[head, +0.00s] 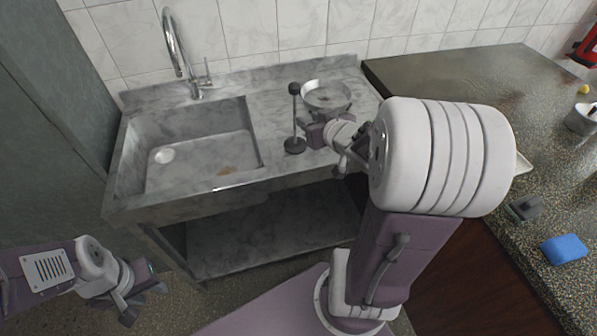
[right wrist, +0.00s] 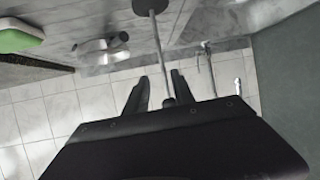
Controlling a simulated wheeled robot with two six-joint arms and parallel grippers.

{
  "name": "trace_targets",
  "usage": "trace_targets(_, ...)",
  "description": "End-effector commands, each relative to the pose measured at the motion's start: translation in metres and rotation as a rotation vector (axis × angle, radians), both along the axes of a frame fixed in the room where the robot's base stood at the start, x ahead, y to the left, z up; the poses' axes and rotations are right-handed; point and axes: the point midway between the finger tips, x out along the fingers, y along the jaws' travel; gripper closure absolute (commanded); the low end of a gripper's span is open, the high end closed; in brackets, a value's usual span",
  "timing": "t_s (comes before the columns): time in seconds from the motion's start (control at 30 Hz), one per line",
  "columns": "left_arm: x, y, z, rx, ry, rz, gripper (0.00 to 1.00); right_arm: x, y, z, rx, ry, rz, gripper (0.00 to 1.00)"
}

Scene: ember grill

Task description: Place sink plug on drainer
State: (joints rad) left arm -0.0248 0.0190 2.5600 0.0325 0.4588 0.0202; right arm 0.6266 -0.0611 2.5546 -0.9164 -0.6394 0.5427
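A dark stick-like item, which I take for the sink plug (head: 295,146), stands upright on the marble drainboard right of the basin. It has a thin rod, a black knob on top and a black disc at the foot; the disc also shows in the right wrist view (right wrist: 145,6). My right gripper (head: 304,124) is at the rod, its fingers (right wrist: 160,76) apart with the rod passing between or just beyond them. My left gripper (head: 148,303) is open and empty, low at the left, away from the sink. A pale round drain or cover (head: 164,156) lies in the basin.
A round metal pan (head: 327,96) stands close behind my right gripper. A chrome tap (head: 175,45) rises behind the basin. A blue sponge (head: 563,249) and a dark item (head: 526,207) lie on the right counter. The basin is mostly clear.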

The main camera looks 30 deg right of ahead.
Motion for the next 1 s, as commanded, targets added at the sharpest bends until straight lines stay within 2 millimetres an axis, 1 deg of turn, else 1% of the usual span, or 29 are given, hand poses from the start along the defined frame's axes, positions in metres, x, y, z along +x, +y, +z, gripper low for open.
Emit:
trace_targets(0.07,0.0,0.0,0.0,0.0,0.0,0.0,0.64,-0.002,0.009,-0.03,-0.011,0.126,-0.041,0.7)
trace_targets(0.1,0.0,0.0,0.0,0.0,0.0,0.0,0.64,-0.009,0.017,-0.052,-0.016,0.23,-0.065,0.7)
trace_targets(0.13,0.0,0.0,0.0,0.0,0.0,0.0,0.64,-0.018,0.026,-0.07,-0.015,0.318,-0.076,0.7)
trace_targets(0.17,0.0,0.0,0.0,0.0,0.0,0.0,0.64,-0.03,0.037,-0.087,-0.013,0.41,-0.079,0.7)
trace_targets(0.2,0.0,0.0,0.0,0.0,0.0,0.0,0.64,-0.048,0.054,-0.107,-0.004,0.533,-0.074,0.7)
trace_targets(0.23,0.0,0.0,0.0,0.0,0.0,0.0,0.64,-0.064,0.067,-0.12,0.005,0.623,-0.063,0.7)
trace_targets(0.27,0.0,0.0,0.0,0.0,0.0,0.0,0.64,-0.08,0.082,-0.131,0.016,0.708,-0.046,0.7)
trace_targets(0.3,0.0,0.0,0.0,0.0,0.0,0.0,0.64,-0.1,0.1,-0.142,0.031,0.809,-0.021,0.7)
trace_targets(0.33,0.0,0.0,0.0,0.0,0.0,0.0,0.64,-0.114,0.111,-0.147,0.041,0.87,-0.002,0.7)
trace_targets(0.4,0.0,0.0,0.0,0.0,0.0,0.0,0.64,-0.137,0.13,-0.154,0.06,0.973,0.033,0.7)
trace_targets(0.5,0.0,0.0,0.0,0.0,0.0,0.0,0.64,-0.151,0.141,-0.156,0.075,1.032,0.054,0.7)
trace_targets(0.7,0.0,0.0,0.0,0.0,0.0,0.0,0.64,-0.152,0.141,-0.156,0.078,1.034,0.051,0.7)
trace_targets(0.77,0.0,0.0,0.007,0.0,0.0,0.0,0.64,-0.151,0.141,-0.149,0.077,1.034,0.051,0.7)
trace_targets(0.83,0.0,0.0,0.021,0.0,0.0,0.0,0.64,-0.151,0.14,-0.135,0.077,1.033,0.051,0.7)
trace_targets(0.87,0.0,0.0,0.022,0.0,0.0,0.0,0.64,-0.151,0.14,-0.134,0.078,1.033,0.05,0.7)
trace_targets(0.93,0.0,0.0,0.016,0.0,-0.001,0.0,0.64,-0.151,0.14,-0.14,0.078,1.033,0.05,0.7)
trace_targets(1.0,0.0,0.0,0.015,0.0,0.0,0.0,0.64,-0.151,0.14,-0.141,0.078,1.033,0.049,0.7)
